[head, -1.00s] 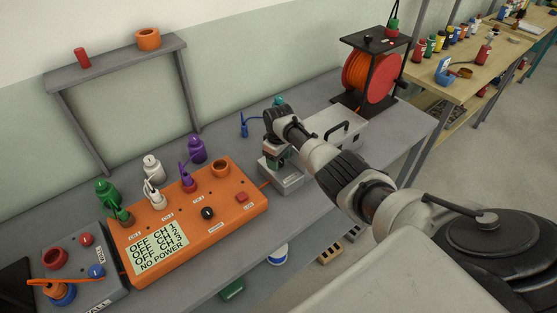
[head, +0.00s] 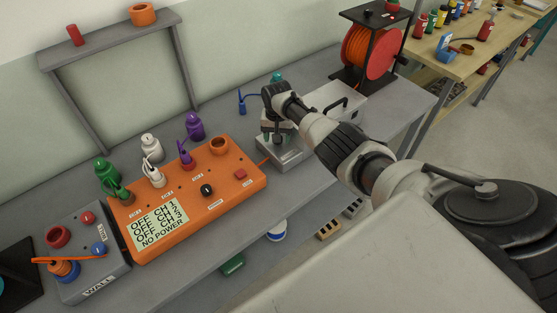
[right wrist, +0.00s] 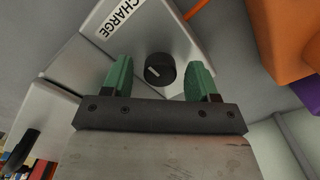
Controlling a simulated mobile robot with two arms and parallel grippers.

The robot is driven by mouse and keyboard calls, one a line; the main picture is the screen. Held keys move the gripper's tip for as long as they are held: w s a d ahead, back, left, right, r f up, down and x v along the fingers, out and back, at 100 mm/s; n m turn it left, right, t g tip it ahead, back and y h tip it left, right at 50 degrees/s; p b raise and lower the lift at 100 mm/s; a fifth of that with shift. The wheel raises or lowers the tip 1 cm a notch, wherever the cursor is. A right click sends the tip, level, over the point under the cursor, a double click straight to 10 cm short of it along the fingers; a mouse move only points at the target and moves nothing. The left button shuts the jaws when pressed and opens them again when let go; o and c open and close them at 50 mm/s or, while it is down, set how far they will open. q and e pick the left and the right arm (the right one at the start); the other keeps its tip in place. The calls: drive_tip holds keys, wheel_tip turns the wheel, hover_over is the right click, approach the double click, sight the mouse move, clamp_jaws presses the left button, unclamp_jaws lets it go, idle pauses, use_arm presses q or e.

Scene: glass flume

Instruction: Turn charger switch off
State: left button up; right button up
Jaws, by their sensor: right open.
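The charger is a grey metal box (head: 277,158) on the bench, right of the orange unit. In the right wrist view its face carries a label reading CHARGE (right wrist: 117,18) and a round black rotary switch (right wrist: 160,69) with a light pointer line. My right gripper (right wrist: 160,82) has green fingers, open and apart, one on each side of the switch; I cannot tell whether they touch it. In the head view my right gripper (head: 278,138) is over the charger and hides the switch. My left gripper is not in view.
The orange unit (head: 240,187) has a screen reading OFF channels and NO POWER. A grey WALL box (head: 110,277) stands at the left. A cable reel (head: 384,62) and a grey case (head: 345,98) are behind my right arm.

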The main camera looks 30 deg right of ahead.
drive_tip(key=m, duration=0.6)
wheel_tip(320, 180, up, 10)
drive_tip(key=s+a+f+n, duration=0.2)
drive_tip(key=s+a+f, duration=0.1)
drive_tip(key=s+a+f+n, duration=0.3)
drive_tip(key=s+a, duration=0.1)
drive_tip(key=s+a+f+n, duration=0.2)
drive_tip(key=s+a+f, duration=0.1)
drive_tip(key=shift+s+a+n+t, duration=0.15)
drive_tip(key=shift+a+n+t, duration=0.15)
drive_tip(key=shift+a+t, duration=0.1)
drive_tip(key=s+a+n, duration=0.1)
drive_tip(key=s, duration=0.1)
drive_tip(key=s+a+f+n, duration=0.1)
drive_tip(key=s, duration=0.1)
drive_tip(key=s+a+n, duration=0.1)
drive_tip(key=s+a, duration=0.1)
drive_tip(key=s, duration=0.1)
drive_tip(key=shift+s+f+t, duration=0.1)
drive_tip(key=shift+f+t, duration=0.15)
drive_tip(key=shift+t, duration=0.05)
drive_tip(key=s+a+n+t, duration=0.1)
drive_tip(key=s+a+n, duration=0.1)
drive_tip(key=s, duration=0.6)
drive_tip(key=shift+s+a+n+y, duration=0.3)
drive_tip(key=shift+s+n, duration=0.1)
drive_tip(key=shift+n, duration=0.1)
drive_tip(key=shift+f, duration=0.15)
